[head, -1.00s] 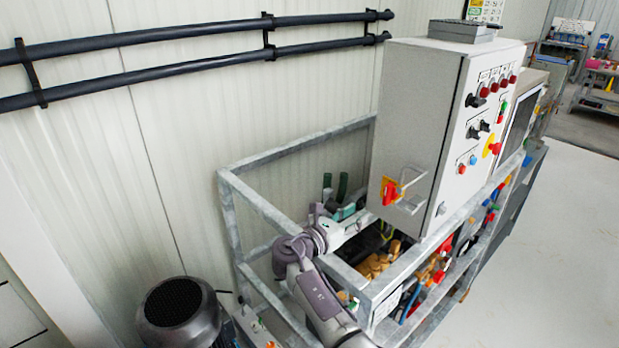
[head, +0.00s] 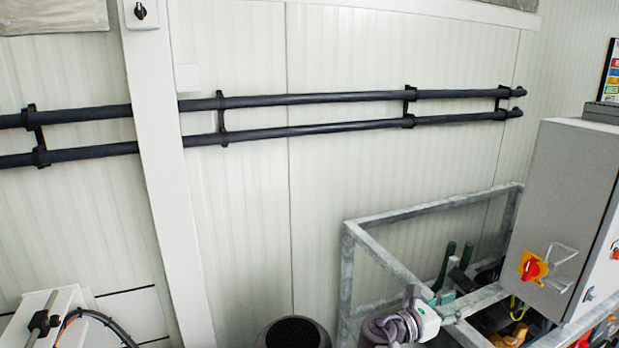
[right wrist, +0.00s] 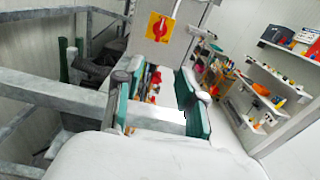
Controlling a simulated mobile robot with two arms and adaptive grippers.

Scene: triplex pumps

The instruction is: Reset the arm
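My right arm comes in from the bottom of the head view, and its right gripper (head: 447,268) has two green-padded fingers. A red switch on a yellow plate (right wrist: 158,27) shows beyond the fingers. The same red switch (head: 531,267) is on the box's side in the head view. My left gripper is in neither view.
Two dark pipes (head: 300,99) run along the pale wall. A black-topped motor (head: 294,333) stands left of the frame. A white box with a cable (head: 45,315) is at the lower left. Shelves with coloured parts (right wrist: 265,100) are at the right in the wrist view.

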